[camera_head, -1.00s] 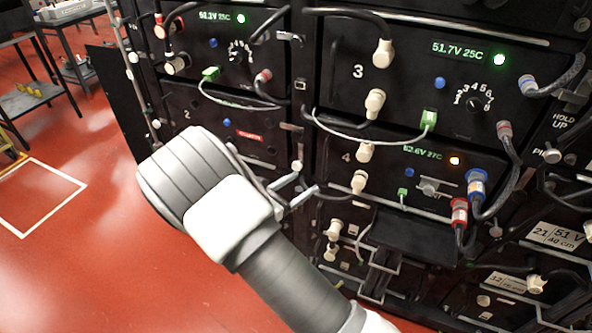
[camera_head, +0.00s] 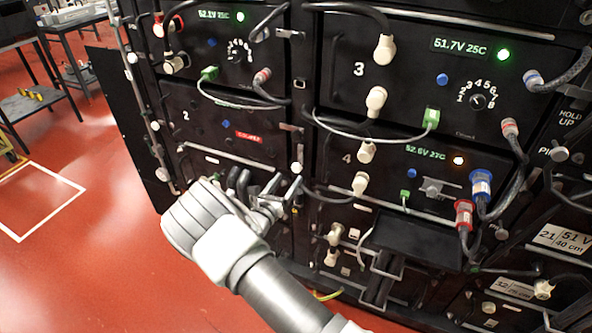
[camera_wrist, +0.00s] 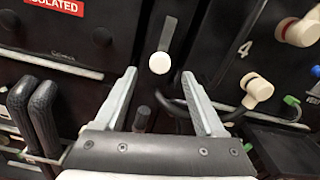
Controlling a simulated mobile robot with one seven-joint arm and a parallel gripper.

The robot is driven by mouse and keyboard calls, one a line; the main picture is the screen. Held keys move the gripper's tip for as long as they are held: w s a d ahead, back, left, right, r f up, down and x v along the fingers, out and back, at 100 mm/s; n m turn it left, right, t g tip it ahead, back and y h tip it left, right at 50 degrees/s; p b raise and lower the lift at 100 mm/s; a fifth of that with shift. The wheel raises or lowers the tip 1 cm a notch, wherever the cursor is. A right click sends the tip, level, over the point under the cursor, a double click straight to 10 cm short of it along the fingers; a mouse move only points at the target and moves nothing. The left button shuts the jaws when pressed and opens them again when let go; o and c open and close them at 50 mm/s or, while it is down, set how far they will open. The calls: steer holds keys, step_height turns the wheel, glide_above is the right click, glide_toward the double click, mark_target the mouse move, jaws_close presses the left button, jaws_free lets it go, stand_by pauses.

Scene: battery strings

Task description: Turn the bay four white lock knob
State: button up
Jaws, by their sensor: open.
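Bay four (camera_head: 390,168) is the black unit marked 4, with a 52.6V 27C readout and an amber light. A round white knob (camera_head: 296,167) sits below a grey strip on the post between bays two and four; I cannot tell which bay it locks. It shows in the wrist view (camera_wrist: 159,63), ahead of and between my fingertips. My gripper (camera_head: 284,185) is open and empty, just below and left of this knob in the head view. I see no contact. Two cream angled plugs (camera_head: 366,152) (camera_head: 360,183) sit on bay four's left side.
Bay three (camera_head: 440,75) is above, with a grey cable (camera_head: 375,138) looping toward bay four. Bay two (camera_head: 222,125) carries a red label (camera_head: 249,136). Thick black handles or cables (camera_wrist: 40,115) are close left of my gripper. A black shelf (camera_head: 415,240) juts out below bay four.

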mark_target(295, 169)
steer(key=b+x, duration=0.1)
steer(key=x, duration=0.6)
jaws_close()
